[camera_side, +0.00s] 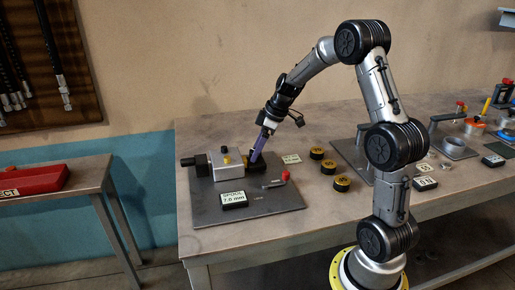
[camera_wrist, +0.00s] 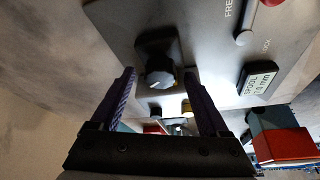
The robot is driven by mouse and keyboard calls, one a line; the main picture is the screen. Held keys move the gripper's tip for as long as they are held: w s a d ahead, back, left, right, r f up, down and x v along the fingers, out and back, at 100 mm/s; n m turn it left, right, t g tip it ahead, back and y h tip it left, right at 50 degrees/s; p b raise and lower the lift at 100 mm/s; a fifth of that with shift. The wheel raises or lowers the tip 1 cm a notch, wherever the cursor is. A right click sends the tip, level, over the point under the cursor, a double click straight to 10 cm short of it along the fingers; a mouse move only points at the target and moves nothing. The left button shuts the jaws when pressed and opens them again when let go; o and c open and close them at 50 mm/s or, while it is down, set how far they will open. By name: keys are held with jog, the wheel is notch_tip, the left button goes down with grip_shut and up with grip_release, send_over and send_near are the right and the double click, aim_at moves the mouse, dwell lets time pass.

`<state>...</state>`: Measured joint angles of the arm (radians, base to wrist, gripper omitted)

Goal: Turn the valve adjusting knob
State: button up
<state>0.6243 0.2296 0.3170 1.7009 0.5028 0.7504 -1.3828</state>
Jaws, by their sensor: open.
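A grey base plate (camera_side: 220,215) on the bench carries a silver valve block (camera_side: 228,163) with dark parts at both ends. In the wrist view a round black knob (camera_wrist: 159,70) with a pale mark on its edge stands on a dark mount. It appears to be the adjusting knob. My gripper (camera_side: 255,158) points down at the dark right end of the valve. In the wrist view my gripper (camera_wrist: 160,76) is open, with one purple finger on each side of the knob. Gaps show in the picture, but contact and depth are unclear. The fingers partly hide the knob in the side view.
A display (camera_side: 233,199) reads "SPOOL 7.0 mm". Several black-and-yellow discs (camera_side: 317,153) lie right of the plate. Bare bench surrounds the plate's front.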

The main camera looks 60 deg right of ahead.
grip_shut()
dwell(0.3)
jog(key=shift+n, duration=0.3)
jog(key=n+y, duration=0.1)
jog(key=n, duration=0.1)
jog(key=shift+d+n+g, duration=0.15)
jog(key=shift+n+g, duration=0.15)
jog(key=shift+n, duration=0.1)
jog(key=n, duration=0.2)
jog(key=n+g+y, duration=0.1)
jog(key=n, duration=0.1)
jog(key=shift+w+n, duration=0.2)
jog(key=shift+n, duration=0.1)
jog(key=n+g, duration=0.1)
jog(key=n, duration=0.1)
jog(key=n+g, duration=0.1)
jog(key=n, duration=0.1)
jog(key=shift+w+y, duration=0.1)
jog(key=shift+y, duration=0.2)
jog(key=shift+w+n+g, duration=0.1)
jog(key=shift+n+g, duration=0.7)
jog(key=shift+n, duration=1.3)
